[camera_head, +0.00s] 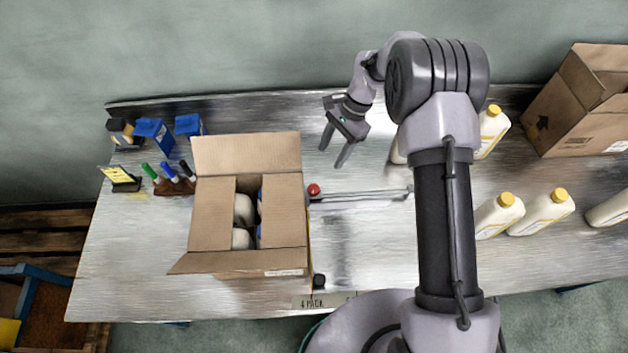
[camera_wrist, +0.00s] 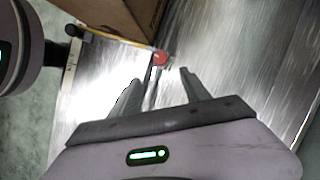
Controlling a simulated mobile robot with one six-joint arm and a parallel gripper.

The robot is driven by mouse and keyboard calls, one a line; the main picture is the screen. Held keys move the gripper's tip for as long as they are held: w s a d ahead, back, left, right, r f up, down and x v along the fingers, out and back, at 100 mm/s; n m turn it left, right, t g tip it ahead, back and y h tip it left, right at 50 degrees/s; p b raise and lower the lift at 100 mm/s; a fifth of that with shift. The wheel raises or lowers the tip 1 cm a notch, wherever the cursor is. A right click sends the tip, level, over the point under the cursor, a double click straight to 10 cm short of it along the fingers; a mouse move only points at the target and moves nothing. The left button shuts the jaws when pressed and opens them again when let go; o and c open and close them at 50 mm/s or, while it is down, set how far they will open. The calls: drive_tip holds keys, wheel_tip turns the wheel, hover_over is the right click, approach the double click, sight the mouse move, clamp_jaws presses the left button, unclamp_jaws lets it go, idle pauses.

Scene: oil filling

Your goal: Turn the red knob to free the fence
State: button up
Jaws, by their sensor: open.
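The red knob (camera_head: 314,189) is a small round knob on the metal table, right beside the right side of the open cardboard box. It also shows in the wrist view (camera_wrist: 160,58), beyond and between my fingertips. The fence (camera_head: 360,194) is a thin metal bar running right from the knob across the table; its right end is hidden behind my arm. My gripper (camera_head: 333,156) is open and empty, above the table, up and to the right of the knob in the head view. In the wrist view its two fingers (camera_wrist: 160,75) are spread apart and do not touch the knob.
The open cardboard box (camera_head: 212,215) holds white bottles. Markers (camera_head: 168,172) and blue items (camera_head: 153,131) stand at left. White bottles with yellow caps (camera_head: 542,212) and another box (camera_head: 580,110) are at right. A black knob (camera_head: 319,281) sits near the front edge.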

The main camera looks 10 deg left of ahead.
sight(314, 188)
drive_tip(key=b+x, duration=0.1)
drive_tip(key=x, duration=1.3)
drive_tip(key=shift+f, duration=0.15)
